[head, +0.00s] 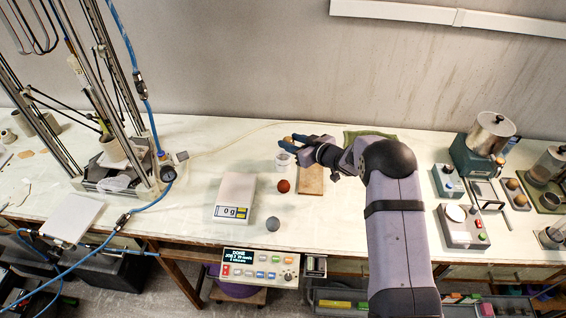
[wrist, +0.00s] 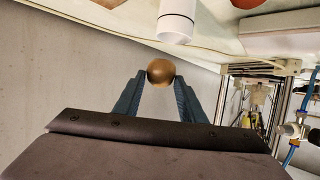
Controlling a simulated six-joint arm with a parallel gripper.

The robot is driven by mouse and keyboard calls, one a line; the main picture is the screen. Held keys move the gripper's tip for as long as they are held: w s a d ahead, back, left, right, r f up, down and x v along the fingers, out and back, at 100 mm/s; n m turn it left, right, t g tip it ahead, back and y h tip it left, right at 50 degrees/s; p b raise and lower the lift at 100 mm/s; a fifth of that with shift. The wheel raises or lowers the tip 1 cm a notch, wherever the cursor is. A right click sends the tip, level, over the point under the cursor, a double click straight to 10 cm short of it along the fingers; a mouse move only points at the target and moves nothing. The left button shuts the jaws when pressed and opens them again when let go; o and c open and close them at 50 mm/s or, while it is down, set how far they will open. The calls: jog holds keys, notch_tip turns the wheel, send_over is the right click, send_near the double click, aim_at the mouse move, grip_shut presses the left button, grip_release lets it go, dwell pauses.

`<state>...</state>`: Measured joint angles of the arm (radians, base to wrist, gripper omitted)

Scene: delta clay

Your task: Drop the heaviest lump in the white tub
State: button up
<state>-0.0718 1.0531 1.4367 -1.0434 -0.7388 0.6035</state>
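My gripper (head: 290,143) is shut on a tan-brown lump (wrist: 160,72), which sits between the two blue fingertips in the wrist view. The same tan lump (head: 288,139) shows small in the head view. The white tub (head: 284,161) stands on the bench, just below the gripper in the head picture; it also shows at the top of the wrist view (wrist: 176,22). The lump appears apart from the tub. A red lump (head: 283,186) and a grey lump (head: 273,223) lie on the bench. The tub's inside is hidden.
A white scale (head: 235,190) reading 0 g stands left of the red lump. A wooden board (head: 311,181) lies right of the tub. A control box (head: 260,268) is at the front edge. A metal-framed rig (head: 110,120) stands left, devices (head: 465,225) right.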

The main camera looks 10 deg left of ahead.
jog(key=o, duration=0.4)
jog(key=shift+c, duration=0.2)
jog(key=b+v, duration=0.3)
jog(key=v, duration=0.4)
jog(key=shift+d, duration=0.15)
jog(key=shift+r, duration=0.15)
